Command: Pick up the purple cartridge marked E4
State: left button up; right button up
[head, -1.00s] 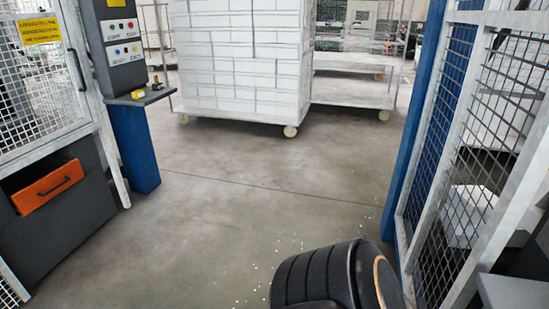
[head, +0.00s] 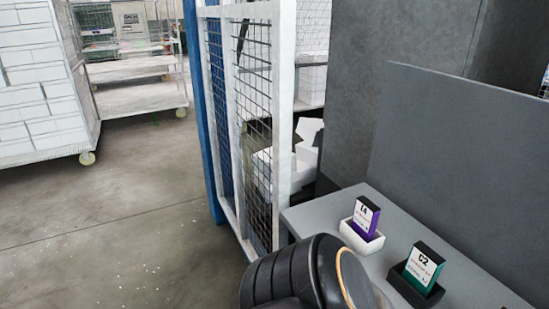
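A purple cartridge (head: 373,220) with a white label stands upright in a white holder (head: 352,237) on a grey shelf at the right. Its label looks like "I4" or "E4"; the first character is too small to be sure. A green cartridge (head: 432,258) marked C2 stands in a black holder (head: 408,283) nearer and to the right. A black rounded part of my own arm shows at the bottom, left of the holders. Neither gripper is in view.
The grey shelf (head: 465,284) has a tall grey panel (head: 450,160) behind it. A white-framed mesh fence (head: 283,120) with a blue post (head: 205,120) stands left of it. Bare floor (head: 120,235) lies at the left, before a loaded white cart (head: 38,90).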

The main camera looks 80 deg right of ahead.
aim_at(365, 217)
jog(key=j+z, duration=0.1)
jog(key=z, duration=1.2)
jog(key=i+z, duration=0.15)
jog(key=z, duration=2.35)
jog(key=i+l, duration=0.05)
